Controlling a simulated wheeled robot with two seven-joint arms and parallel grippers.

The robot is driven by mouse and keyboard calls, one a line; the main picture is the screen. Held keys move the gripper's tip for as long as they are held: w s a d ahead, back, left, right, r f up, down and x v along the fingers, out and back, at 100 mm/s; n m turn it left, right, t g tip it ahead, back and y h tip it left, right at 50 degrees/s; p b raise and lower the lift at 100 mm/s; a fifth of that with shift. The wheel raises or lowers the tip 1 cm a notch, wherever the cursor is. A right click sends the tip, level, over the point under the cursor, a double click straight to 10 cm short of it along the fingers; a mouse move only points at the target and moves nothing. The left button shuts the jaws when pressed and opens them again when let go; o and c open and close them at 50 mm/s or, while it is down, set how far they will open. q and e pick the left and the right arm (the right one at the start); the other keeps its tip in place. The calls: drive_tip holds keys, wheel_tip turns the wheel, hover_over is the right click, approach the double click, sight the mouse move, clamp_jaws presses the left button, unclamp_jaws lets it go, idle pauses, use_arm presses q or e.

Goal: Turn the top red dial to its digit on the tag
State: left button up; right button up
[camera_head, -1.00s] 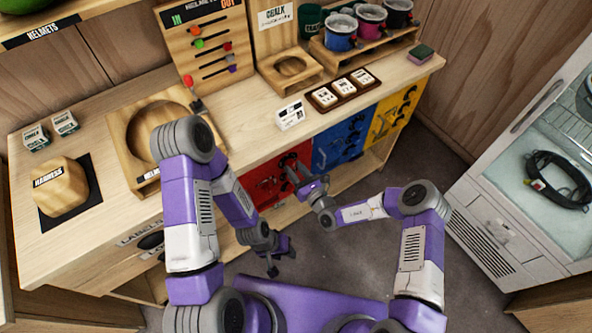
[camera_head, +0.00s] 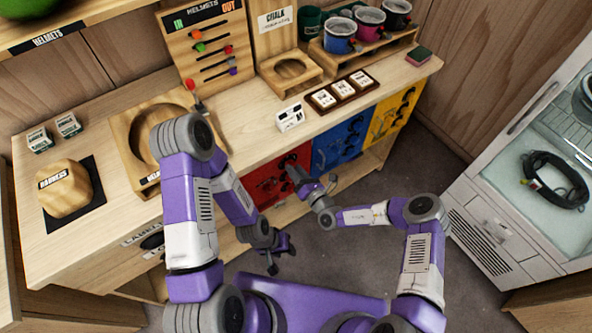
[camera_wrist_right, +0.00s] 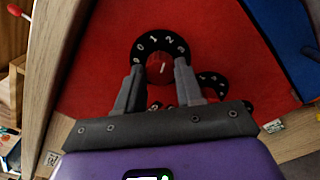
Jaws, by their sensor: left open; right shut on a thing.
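The top red dial (camera_wrist_right: 160,70) is a dark red knob with a white mark, inside a black ring of white digits; 0, 1 and 2 are legible. It is on the red panel (camera_head: 262,188) at the front of the counter. My right gripper (camera_wrist_right: 159,66) is shut on this dial, one finger on each side. In the head view the right gripper (camera_head: 290,172) hides the dial. A small white tag (camera_head: 290,118) stands on the counter above the red panel; its print is too small to read. My left gripper (camera_head: 276,256) is open and empty below the counter.
A second black dial ring (camera_wrist_right: 212,82) shows just right of the held dial. Blue (camera_head: 338,146) and yellow (camera_head: 392,116) panels with dials are beside the red one. A tray (camera_head: 342,92) with three white cards is on the counter. The floor to the right is clear.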

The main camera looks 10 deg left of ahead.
drive_tip(key=shift+m, duration=0.5)
drive_tip(key=o, duration=1)
drive_tip(key=shift+o, duration=0.2)
drive_tip(key=shift+d, duration=0.1)
drive_tip(key=p+v, duration=0.1)
drive_tip(key=v, duration=0.6)
drive_tip(key=shift+s, duration=0.25)
drive_tip(key=shift+d, duration=0.15)
drive_tip(key=shift+r, duration=0.1)
